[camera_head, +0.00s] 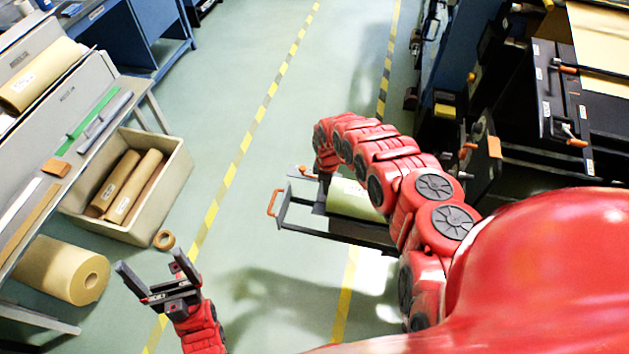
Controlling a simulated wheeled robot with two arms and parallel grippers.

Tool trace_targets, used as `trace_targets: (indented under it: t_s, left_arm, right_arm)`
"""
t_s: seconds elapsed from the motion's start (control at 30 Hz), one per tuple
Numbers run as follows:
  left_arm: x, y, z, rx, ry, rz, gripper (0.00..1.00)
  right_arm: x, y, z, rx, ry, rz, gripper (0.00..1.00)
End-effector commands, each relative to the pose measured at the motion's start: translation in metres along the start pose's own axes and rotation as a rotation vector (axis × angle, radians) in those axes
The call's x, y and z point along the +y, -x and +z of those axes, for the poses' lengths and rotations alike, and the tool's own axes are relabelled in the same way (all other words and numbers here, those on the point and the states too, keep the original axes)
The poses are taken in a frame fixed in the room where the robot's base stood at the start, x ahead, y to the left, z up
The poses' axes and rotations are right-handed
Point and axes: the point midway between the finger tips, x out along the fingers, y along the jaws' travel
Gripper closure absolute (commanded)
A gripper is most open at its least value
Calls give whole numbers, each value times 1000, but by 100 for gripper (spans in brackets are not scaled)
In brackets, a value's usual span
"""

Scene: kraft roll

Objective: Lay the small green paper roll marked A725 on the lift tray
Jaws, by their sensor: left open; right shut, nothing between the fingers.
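A pale green paper roll (353,199) lies on the dark lift tray (335,236) in the middle of the head view. It has a small white label too small to read, and my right arm hides its right end. My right gripper (322,195) points down at the roll's left end. It is shut with nothing held, and I cannot tell whether it touches the roll. My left gripper (158,277) is open and empty over the floor at the lower left, well apart from the tray.
A grey bin (168,188) with brown rolls (128,190) stands at the left. A large kraft roll (62,270) and a small brown ring (164,240) lie near it. Dark machinery (545,110) fills the right. The floor between is clear.

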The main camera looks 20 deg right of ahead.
Motion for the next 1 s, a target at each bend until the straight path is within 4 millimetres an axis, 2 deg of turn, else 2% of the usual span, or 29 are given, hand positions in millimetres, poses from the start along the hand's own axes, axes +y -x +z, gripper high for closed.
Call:
trace_targets:
  t_s: [0.07,0.43,0.57,0.7,0.77,1.0]
  left_arm:
    - [0,-3,0,0,0,0,8]
    - [0,0,0,0,0,0,8]
    - [0,8,2,0,0,0,8]
    - [1,23,4,0,0,0,8]
    - [1,18,3,0,0,0,8]
    - [1,23,4,0,0,0,8]
  right_arm:
    - [0,0,7,-2,-3,-1,100]
    - [0,-1,3,1,0,1,100]
    - [-1,-4,-9,1,2,2,100]
    - [-5,-6,-33,3,0,4,100]
    - [-3,8,-31,1,-2,3,100]
    - [-3,37,-30,1,-2,5,100]
